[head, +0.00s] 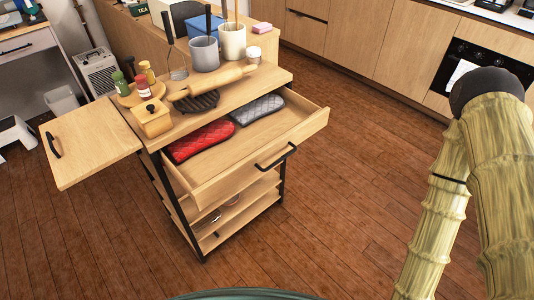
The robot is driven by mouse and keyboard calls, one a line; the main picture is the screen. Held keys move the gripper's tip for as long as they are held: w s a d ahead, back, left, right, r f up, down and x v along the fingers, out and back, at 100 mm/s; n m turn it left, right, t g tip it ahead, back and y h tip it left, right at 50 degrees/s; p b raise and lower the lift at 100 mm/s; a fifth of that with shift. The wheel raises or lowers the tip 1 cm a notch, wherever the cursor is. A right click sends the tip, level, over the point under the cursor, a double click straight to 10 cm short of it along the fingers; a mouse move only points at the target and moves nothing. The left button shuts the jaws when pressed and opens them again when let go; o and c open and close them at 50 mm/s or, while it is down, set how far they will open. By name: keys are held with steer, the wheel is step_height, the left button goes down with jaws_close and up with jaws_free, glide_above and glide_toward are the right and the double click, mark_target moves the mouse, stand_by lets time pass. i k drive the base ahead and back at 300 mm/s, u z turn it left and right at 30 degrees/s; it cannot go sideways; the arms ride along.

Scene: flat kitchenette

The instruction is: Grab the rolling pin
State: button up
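The rolling pin (214,82) is pale wood with a thin handle at each end. It lies at a slant on top of the wooden kitchen cart (262,82). A dark ridged piece (200,103) lies close in front of it and is partly covered by it. My arm shows at the right edge of the head view, well apart from the pin. My gripper is not in view.
The cart's drawer (262,143) is open, with a red mitt (200,141) and a grey mitt (257,109) inside. Utensil crocks (204,54), a whisk, a wooden box (152,119) and bottles on a round tray surround the pin. Floor right of the cart is clear.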

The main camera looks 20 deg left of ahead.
mark_target(198, 88)
steer(key=z, duration=0.55)
steer(key=k, duration=1.3)
steer(key=u, duration=0.15)
steer(key=i, duration=0.55)
steer(key=u, duration=1.05)
steer(key=i, duration=0.75)
steer(key=u, duration=0.2)
